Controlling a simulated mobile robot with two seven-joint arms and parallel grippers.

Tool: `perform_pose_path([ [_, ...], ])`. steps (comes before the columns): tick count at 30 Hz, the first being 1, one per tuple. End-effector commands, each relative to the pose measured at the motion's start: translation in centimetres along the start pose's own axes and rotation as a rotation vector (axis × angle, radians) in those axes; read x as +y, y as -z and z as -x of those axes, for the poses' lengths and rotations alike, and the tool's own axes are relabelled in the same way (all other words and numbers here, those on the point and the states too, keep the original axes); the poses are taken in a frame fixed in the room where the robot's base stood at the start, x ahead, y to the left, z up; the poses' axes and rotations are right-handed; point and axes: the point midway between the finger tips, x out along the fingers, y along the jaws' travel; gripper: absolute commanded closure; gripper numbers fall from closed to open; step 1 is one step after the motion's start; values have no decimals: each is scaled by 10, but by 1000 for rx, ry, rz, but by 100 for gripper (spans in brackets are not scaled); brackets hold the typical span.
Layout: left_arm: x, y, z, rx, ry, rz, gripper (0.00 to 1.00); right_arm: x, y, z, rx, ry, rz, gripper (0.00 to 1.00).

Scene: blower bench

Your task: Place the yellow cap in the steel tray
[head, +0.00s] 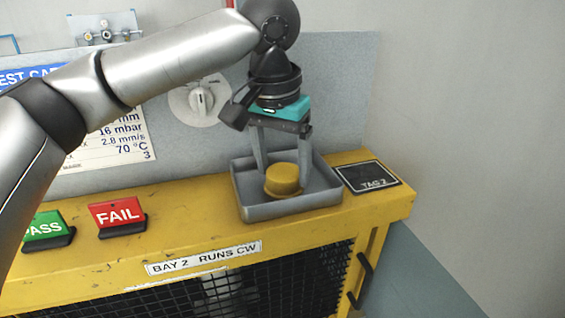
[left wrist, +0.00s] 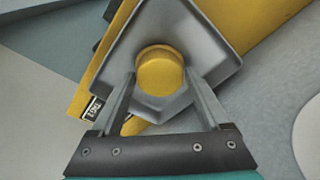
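The yellow cap (head: 283,180) sits on the floor of the steel tray (head: 290,210), near its middle. My left gripper (head: 283,170) points down over the tray, with one finger on each side of the cap. In the left wrist view the cap (left wrist: 160,70) shows between and just beyond the fingertips (left wrist: 160,78), inside the tray (left wrist: 213,38). The fingers are spread and look clear of the cap, though a light touch cannot be ruled out. My right gripper is not in view.
The tray stands on a yellow bench (head: 190,200). A black TAG 2 plate (head: 368,177) lies right of it. A red FAIL sign (head: 117,215) and a green PASS sign (head: 46,228) stand to the left. A grey panel with a knob (head: 201,98) rises behind.

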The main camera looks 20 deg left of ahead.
Motion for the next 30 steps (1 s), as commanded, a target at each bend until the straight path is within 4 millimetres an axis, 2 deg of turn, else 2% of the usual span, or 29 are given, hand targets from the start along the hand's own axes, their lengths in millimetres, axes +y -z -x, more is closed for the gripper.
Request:
perform_pose_path([
  [1, 0, 0, 0, 0, 0, 0, 14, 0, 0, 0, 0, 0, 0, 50],
  [5, 0, 0, 0, 0, 0, 0, 0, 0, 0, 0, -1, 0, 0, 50],
  [13, 0, 0, 2, 1, 0, 0, 0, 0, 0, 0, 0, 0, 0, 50],
  [16, 0, 1, 9, 3, 0, 0, 0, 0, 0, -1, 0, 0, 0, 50],
  [20, 0, 1, 31, 5, 0, 1, 0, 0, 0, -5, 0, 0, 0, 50],
  [30, 0, 1, 105, 2, 1, -1, 0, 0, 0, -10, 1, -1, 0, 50],
])
